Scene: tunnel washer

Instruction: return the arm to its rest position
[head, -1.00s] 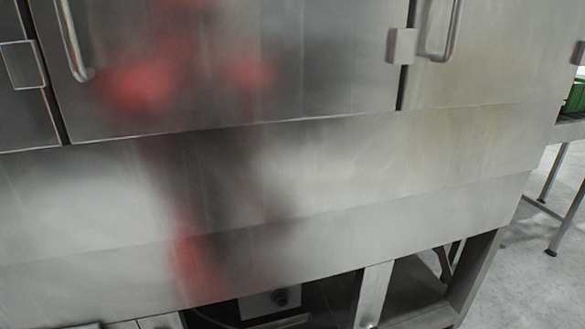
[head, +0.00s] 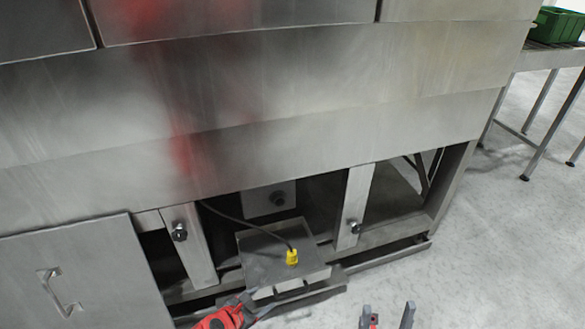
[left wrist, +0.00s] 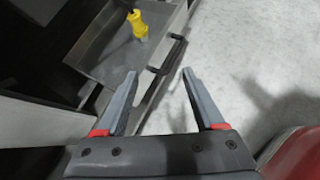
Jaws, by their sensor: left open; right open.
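My left gripper (head: 260,303) is at the bottom of the head view, by the front of a pulled-out metal tray (head: 260,262). In the left wrist view my left gripper (left wrist: 158,74) is open, with nothing between its fingers. The tray (left wrist: 105,62) and its dark front handle (left wrist: 162,72) lie just beyond the fingertips there; I cannot tell whether they touch. My right gripper (head: 388,318) shows at the bottom edge of the head view, open and empty over the floor.
A yellow probe (head: 292,257) on a black cable stands in the tray. The steel washer (head: 260,100) fills the head view above, with a loose-looking panel with a handle (head: 80,275) at lower left. A roller stand (head: 550,58) with a green crate (head: 560,25) is far right. Floor at right is clear.

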